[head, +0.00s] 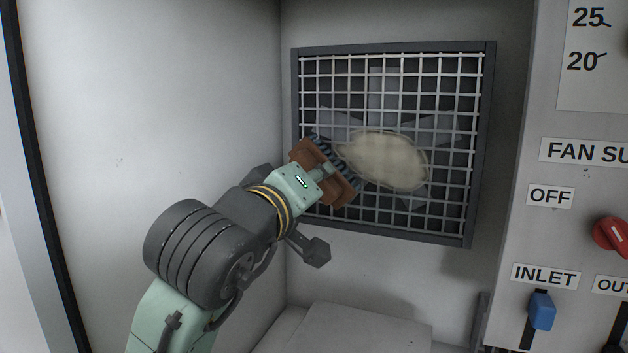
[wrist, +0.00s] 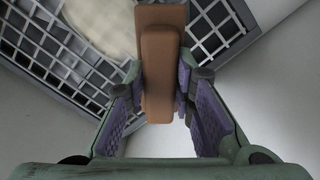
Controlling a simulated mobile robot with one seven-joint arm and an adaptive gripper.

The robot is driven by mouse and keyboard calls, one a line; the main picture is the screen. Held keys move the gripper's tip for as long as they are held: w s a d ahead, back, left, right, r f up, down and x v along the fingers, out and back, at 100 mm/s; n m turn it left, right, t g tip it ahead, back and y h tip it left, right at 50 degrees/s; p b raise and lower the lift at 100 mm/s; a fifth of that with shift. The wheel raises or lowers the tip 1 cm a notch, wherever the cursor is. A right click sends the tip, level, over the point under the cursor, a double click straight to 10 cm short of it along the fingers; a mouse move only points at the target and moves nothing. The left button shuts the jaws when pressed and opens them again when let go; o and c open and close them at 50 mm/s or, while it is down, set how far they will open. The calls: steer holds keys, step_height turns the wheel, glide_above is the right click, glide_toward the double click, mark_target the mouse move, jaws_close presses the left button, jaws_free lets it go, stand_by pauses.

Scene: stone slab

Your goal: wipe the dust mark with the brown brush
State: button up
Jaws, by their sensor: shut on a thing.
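The brown brush (head: 336,192) with dark bristles is in my gripper in the head view, at the left part of the fan grille. In the wrist view the brush (wrist: 160,70) stands between the two purple-padded fingers, and my gripper (wrist: 160,95) is shut on it. The dust mark (head: 384,161) is a beige oval patch on the grille, just right of the bristles. It also shows in the wrist view (wrist: 103,22), left of the brush. Whether the bristles touch the grille or the mark's left edge I cannot tell.
The dark-framed wire grille (head: 482,150) covers a fan in the back wall. A panel at right carries a red knob (head: 612,235) and a blue slider (head: 542,311). A pale box top (head: 365,330) lies below the grille. A white wall (head: 150,110) is at left.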

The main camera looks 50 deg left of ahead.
steer(key=shift+x, duration=0.95)
